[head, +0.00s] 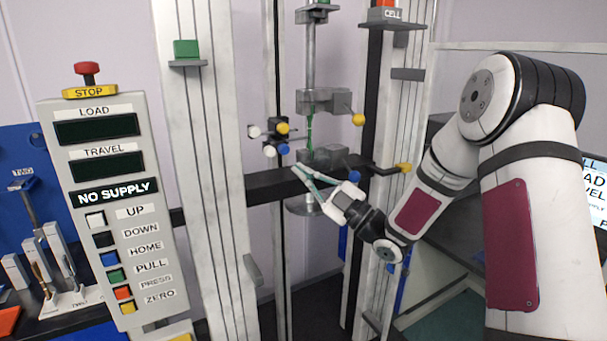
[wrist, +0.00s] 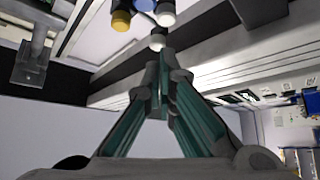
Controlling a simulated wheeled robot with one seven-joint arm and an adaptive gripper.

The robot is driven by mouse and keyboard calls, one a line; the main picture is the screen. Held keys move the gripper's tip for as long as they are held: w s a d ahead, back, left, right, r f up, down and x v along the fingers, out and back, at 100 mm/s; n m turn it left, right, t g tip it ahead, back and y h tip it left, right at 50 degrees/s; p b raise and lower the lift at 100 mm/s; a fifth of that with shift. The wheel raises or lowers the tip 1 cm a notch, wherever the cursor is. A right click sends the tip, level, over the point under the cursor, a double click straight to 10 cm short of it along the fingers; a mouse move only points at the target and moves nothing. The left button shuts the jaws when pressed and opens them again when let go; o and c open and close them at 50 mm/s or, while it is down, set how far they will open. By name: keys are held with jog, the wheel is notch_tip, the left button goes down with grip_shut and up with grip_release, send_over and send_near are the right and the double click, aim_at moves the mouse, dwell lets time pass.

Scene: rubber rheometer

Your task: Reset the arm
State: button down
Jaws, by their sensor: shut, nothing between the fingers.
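My gripper (head: 297,171) is shut and empty, at the end of my white arm, which reaches in from the right of the head view. Its fingertips are in front of the dark crossbeam of the test frame, just below a cluster of white, yellow and blue knobs (head: 270,138). In the wrist view the closed fingers (wrist: 162,65) point up at a white knob (wrist: 158,41); I cannot tell whether they touch it.
A control panel (head: 104,208) with a red stop button (head: 87,70) stands at left. Upper and lower clamps (head: 322,100) with a green strip (head: 309,132) between them are behind my gripper. Pale columns stand on both sides. A screen (head: 596,190) is at far right.

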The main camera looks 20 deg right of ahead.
jog(key=s+d+r+m+g+h, duration=0.2)
jog(key=s+m+h, duration=0.35)
jog(key=h, duration=0.25)
jog(key=s+d+r+m+g+h, duration=0.2)
jog(key=s+m+g+h, duration=0.15)
jog(key=m+h, duration=0.45)
jog(key=s+a+f+m+g, duration=0.1)
jog(key=s+f+m+g, duration=0.1)
jog(key=s, duration=1.1)
jog(key=s+a+f+m+g, duration=0.2)
jog(key=s+f+m+g, duration=0.1)
jog(key=s, duration=1)
jog(key=shift+a+g, duration=0.25)
jog(key=shift+g, duration=0.4)
jog(key=shift+w, duration=0.15)
dwell(2.6)
